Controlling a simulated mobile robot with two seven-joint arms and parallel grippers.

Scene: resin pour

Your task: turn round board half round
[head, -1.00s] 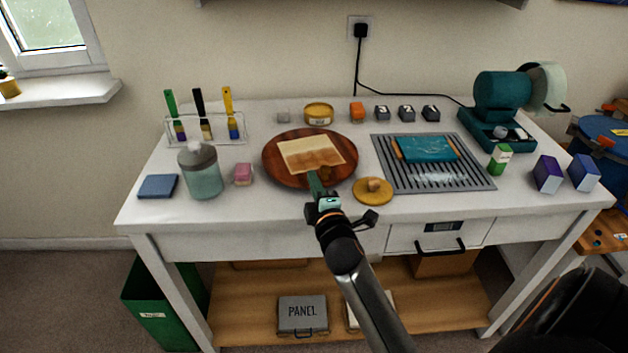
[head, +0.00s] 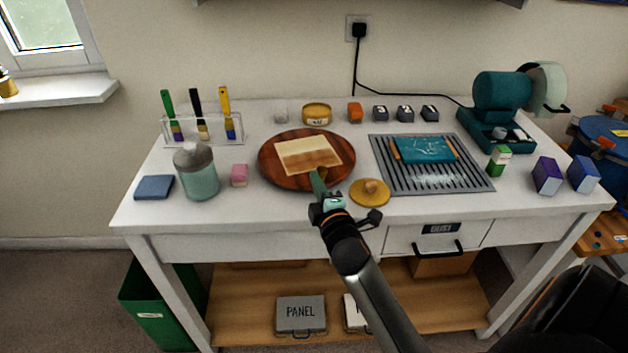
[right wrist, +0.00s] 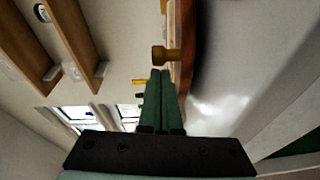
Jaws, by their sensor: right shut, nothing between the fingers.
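The round board (head: 275,172) is a dark reddish-brown disc lying on the white bench in the head view. A cream and brown panel (head: 307,153) lies flat on it. A small brown knob (head: 322,172) stands at the board's near edge. My right gripper (head: 317,177) is at that near edge, its green fingers shut and empty, close beside the knob. In the right wrist view the shut fingertips (right wrist: 160,72) point at the knob (right wrist: 165,55), with the board's edge (right wrist: 187,45) to the right. Contact with the knob is unclear. My left gripper is out of view.
A yellow lid (head: 370,193) with a knob lies right of the gripper. A grooved grey rack (head: 465,183) holding a teal panel is further right. Bench space is bare before the board.

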